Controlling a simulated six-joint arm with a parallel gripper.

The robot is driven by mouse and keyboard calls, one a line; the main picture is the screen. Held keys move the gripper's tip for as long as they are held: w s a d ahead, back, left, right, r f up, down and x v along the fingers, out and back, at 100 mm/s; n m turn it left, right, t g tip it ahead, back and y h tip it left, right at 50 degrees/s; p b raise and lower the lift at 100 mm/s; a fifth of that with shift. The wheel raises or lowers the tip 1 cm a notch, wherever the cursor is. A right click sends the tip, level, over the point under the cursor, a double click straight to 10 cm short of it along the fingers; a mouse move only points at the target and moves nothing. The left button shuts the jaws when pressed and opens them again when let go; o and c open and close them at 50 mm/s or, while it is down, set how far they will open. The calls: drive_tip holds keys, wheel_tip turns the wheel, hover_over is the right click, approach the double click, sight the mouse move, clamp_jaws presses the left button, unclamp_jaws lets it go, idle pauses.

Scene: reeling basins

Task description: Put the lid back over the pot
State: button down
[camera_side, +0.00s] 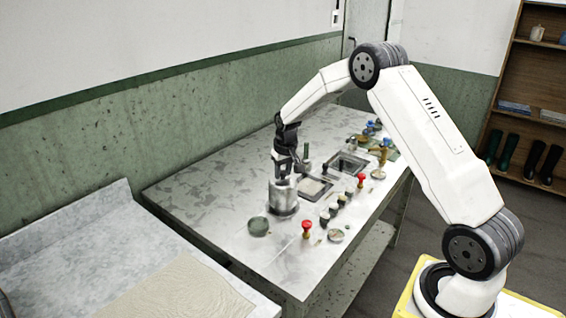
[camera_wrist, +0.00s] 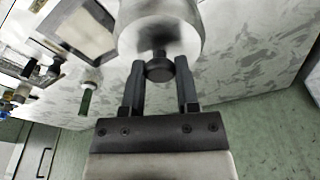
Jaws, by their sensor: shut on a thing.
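The pot (camera_side: 284,198) is a pale metal cylinder standing on the grey worktop (camera_side: 205,195), and its rounded metal side also fills the top of the wrist view (camera_wrist: 150,12). My gripper (camera_side: 284,173) is right over the pot and points down. In the wrist view my gripper (camera_wrist: 160,75) has its two dark fingers on either side of a dark round knob (camera_wrist: 159,69), shut on it. The knob belongs to the pale metal lid (camera_wrist: 172,40). I cannot tell whether the lid touches the pot's rim or hangs just above it.
A green round dish (camera_side: 258,227) and a red-topped knob (camera_side: 306,229) stand in front of the pot. The left part of the worktop is clear.

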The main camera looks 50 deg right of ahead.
drive_tip(key=shift+f, duration=0.85)
idle(0.9)
drive_tip(key=shift+c, duration=1.4)
unclamp_jaws()
drive_tip(key=shift+o, duration=0.2)
drive_tip(key=shift+o, duration=1.2)
drive_tip(key=shift+r, duration=0.15)
drive_tip(key=shift+r, duration=3.4)
